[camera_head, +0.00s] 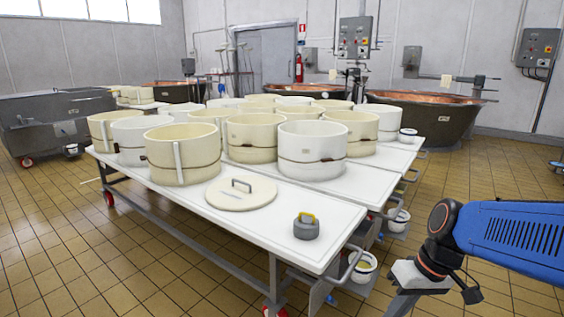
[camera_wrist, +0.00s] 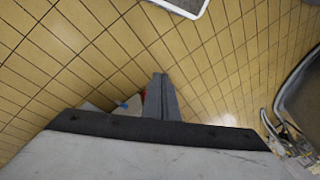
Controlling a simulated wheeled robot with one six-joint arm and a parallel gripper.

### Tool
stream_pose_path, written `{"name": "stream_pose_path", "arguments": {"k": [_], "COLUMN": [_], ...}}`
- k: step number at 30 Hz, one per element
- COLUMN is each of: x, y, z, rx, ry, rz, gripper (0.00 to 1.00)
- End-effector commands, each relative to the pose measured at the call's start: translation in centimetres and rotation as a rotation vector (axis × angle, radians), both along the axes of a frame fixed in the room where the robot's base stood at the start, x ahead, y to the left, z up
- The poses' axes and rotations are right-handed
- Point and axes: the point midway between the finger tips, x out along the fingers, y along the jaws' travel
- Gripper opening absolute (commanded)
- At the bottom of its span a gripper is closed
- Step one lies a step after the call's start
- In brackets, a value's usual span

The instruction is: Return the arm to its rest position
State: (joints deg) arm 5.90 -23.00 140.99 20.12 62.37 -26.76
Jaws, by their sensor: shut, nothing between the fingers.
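My arm shows at the right of the head view as a blue link with a dark wrist joint. It is beside the near right end of the white table and clear of it. My gripper (camera_wrist: 160,82) shows in the wrist view as two grey fingers close together, with nothing between them. They point over the tiled floor. In the head view the grey gripper runs down to the bottom edge, so its tips are cut off there.
The white wheeled table (camera_head: 325,218) carries several cream and white moulds (camera_head: 185,155), a round lid (camera_head: 241,193) and a grey weight with a yellow handle (camera_head: 306,227). White buckets (camera_head: 358,267) stand low beside it. Copper vats (camera_head: 425,115) are behind. Tiled floor (camera_head: 500,185) is open at right.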

Motion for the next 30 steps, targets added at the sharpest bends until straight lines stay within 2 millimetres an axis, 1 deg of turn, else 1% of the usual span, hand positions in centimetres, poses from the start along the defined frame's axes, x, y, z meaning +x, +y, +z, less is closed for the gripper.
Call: {"name": "stream_pose_path", "arguments": {"k": [1, 6, 15, 22, 30], "x": [-0.7, -2.6, -5.2, -6.0, -6.1], "y": [-0.3, -1.6, -3.8, -4.7, -4.8], "z": [0.5, 1.7, 3.8, 4.5, 4.6], "rx": [-0.028, -0.115, -0.225, -0.254, -0.255], "ry": [-0.025, -0.104, -0.263, -0.325, -0.328], "rz": [-0.014, -0.080, -0.200, -0.249, -0.252], "gripper": [0.00, 0.00, 0.00, 0.00, 0.00]}}
